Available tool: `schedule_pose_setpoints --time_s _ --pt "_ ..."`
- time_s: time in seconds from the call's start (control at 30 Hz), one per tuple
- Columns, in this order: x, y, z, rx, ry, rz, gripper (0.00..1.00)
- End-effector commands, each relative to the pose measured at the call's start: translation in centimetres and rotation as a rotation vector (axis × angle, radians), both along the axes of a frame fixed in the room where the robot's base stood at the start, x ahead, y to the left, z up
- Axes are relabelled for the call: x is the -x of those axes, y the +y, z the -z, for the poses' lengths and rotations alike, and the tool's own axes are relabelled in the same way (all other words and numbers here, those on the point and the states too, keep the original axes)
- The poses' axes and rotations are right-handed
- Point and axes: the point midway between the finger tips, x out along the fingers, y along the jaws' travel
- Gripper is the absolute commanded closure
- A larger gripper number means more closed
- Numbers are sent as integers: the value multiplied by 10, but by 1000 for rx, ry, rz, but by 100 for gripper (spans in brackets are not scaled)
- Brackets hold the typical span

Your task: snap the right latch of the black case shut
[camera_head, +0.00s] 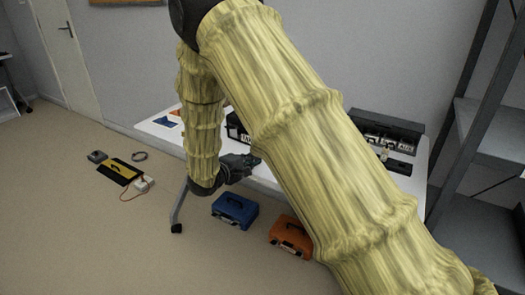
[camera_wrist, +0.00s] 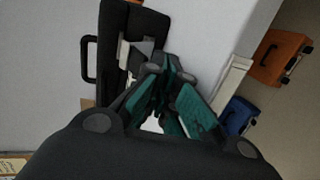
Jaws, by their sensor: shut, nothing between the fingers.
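A black case (camera_head: 235,127) with a pale label stands on the white table, mostly hidden behind my arm in the head view. In the wrist view a black case (camera_wrist: 148,22) lies just beyond my fingers, with a handle (camera_wrist: 88,58) on its left side. Pale and grey pieces show on its near part; I cannot tell which is the right latch or how it stands. My gripper (camera_head: 256,161) is shut and empty at the table's front edge. In the wrist view its teal-padded fingers (camera_wrist: 165,66) meet close to the case; contact cannot be told.
Another black case (camera_head: 390,126) labelled AUX stands at the back right of the white table (camera_head: 154,124), with small items before it. A blue case (camera_head: 235,211) and an orange case (camera_head: 291,236) are on the floor. A grey shelf (camera_head: 487,120) stands at right.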

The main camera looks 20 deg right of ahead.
Motion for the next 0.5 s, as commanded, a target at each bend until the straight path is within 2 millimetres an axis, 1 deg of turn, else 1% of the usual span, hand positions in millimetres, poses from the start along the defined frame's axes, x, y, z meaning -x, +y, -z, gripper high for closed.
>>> schedule_pose_setpoints --time_s 0.5 --pt "17 26 0 1 0 0 100"
